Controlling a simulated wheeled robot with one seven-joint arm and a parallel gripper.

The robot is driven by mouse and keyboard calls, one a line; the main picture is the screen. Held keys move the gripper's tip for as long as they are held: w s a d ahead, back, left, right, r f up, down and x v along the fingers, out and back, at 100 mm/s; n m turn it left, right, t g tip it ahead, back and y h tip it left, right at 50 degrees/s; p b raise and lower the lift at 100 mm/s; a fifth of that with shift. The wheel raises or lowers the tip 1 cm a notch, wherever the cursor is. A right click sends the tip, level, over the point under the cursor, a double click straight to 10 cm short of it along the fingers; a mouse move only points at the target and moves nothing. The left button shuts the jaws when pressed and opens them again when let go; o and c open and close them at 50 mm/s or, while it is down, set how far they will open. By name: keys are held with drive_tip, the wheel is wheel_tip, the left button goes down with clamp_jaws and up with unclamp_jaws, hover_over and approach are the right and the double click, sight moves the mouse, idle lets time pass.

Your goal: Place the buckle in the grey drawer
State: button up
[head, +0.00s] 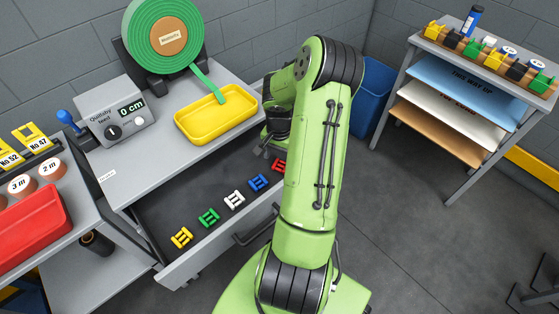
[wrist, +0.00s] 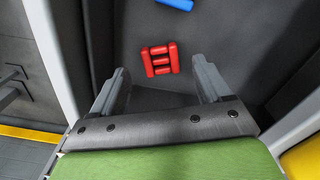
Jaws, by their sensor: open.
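The grey drawer (head: 165,195) is pulled open below the bench top. A row of buckles lies on its dark floor: a yellow buckle (head: 181,238), a green buckle (head: 208,217), a white buckle (head: 234,199), a blue buckle (head: 258,182) and a red buckle (head: 278,165). In the wrist view my gripper (wrist: 161,72) is open and empty, with the red buckle (wrist: 160,59) showing between and just beyond its fingertips. The blue buckle (wrist: 175,4) is cut off at the top edge there. In the head view my arm hides part of the drawer's right end.
A yellow tray (head: 216,117), a feed box with a display (head: 116,115) and a green strap reel (head: 165,35) stand on the bench top. A red tray (head: 35,228) is at the left. A shelf rack (head: 455,75) and a blue bin (head: 372,95) stand right of my arm.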

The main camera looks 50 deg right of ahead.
sight(279, 167)
wheel_tip(279, 167, up, 8)
drive_tip(key=p, duration=0.2)
drive_tip(key=w+a+r+n+t+h, duration=0.1)
drive_tip(key=w+a+r+n+h, duration=0.15)
drive_tip(key=a+r+n, duration=0.8)
drive_tip(key=s+a+r+n+t+y, duration=0.1)
drive_tip(key=s+a+r, duration=0.4)
drive_tip(key=a, duration=0.5)
drive_tip(key=s+a+r+n+t+y, duration=0.1)
drive_tip(key=s+a+r+n+t, duration=0.2)
drive_tip(key=a, duration=0.6)
wheel_tip(279, 167, up, 2)
drive_tip(key=s+n, duration=0.1)
drive_tip(key=s, duration=0.2)
drive_tip(key=shift+a+t, duration=0.3)
drive_tip(key=shift+a, duration=0.1)
drive_tip(key=shift+r+n+y, duration=0.1)
drive_tip(key=shift+n+y, duration=0.15)
